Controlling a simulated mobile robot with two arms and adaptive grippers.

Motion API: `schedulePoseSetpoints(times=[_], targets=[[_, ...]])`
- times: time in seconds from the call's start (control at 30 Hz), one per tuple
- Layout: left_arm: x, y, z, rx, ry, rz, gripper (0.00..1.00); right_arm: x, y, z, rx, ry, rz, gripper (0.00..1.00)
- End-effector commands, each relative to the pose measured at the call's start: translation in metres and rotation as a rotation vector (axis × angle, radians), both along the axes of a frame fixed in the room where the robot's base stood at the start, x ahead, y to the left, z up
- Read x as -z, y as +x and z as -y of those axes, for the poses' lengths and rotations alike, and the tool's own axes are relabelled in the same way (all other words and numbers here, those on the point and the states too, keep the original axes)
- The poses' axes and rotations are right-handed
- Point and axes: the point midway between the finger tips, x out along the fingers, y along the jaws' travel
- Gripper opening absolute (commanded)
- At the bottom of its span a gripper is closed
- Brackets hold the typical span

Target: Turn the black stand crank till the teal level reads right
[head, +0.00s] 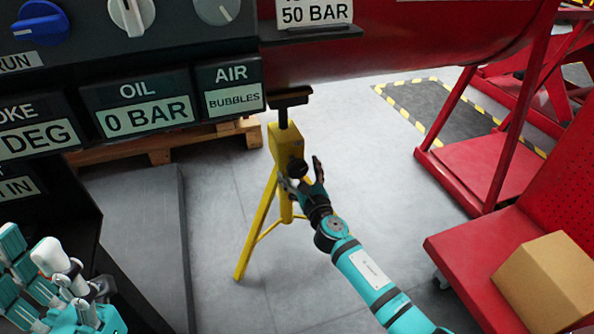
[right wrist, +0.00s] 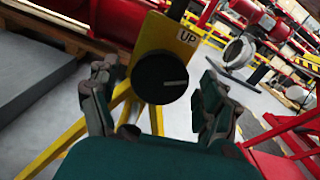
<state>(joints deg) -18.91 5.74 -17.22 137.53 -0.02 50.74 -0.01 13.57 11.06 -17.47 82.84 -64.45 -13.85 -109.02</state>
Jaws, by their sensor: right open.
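The black stand crank (head: 297,168) is a round knob on a yellow stand (head: 284,140). I cannot make out a teal level. Dark teal plates read "OIL 0 BAR" (head: 138,104) and "AIR BUBBLES" (head: 231,88). Teal and white parts of my left arm show at lower left; its jaw state is unclear.
The control panel (head: 180,40) fills the upper left, and a red cylinder (head: 390,45) spans the top. A red cart (head: 470,255) with a cardboard box (head: 548,281) stands at right. A wooden pallet (head: 160,145) lies behind. Grey floor around the stand is clear.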

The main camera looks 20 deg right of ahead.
Motion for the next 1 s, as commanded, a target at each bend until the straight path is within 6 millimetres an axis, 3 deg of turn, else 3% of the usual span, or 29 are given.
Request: schedulePoseSetpoints(times=[0.2, 0.47, 0.9, 1.0], targets=[[-0.006, 0.002, 0.001, 0.000, 0.005, 0.029, 0.37, 0.000, 0.016, -0.001, 0.000, 0.001, 0.000, 0.81], [-0.011, 0.000, 0.000, -0.002, -0.003, 0.046, 0.37, 0.000, 0.017, 0.000, 0.000, 0.001, -0.001, 0.81], [-0.007, 0.002, 0.000, -0.003, -0.003, 0.028, 0.37, 0.000, 0.017, -0.001, 0.000, 0.001, -0.001, 0.26], [-0.006, 0.003, 0.000, -0.003, -0.002, 0.025, 0.37, 0.000, 0.017, -0.001, 0.000, 0.002, -0.001, 0.24]])
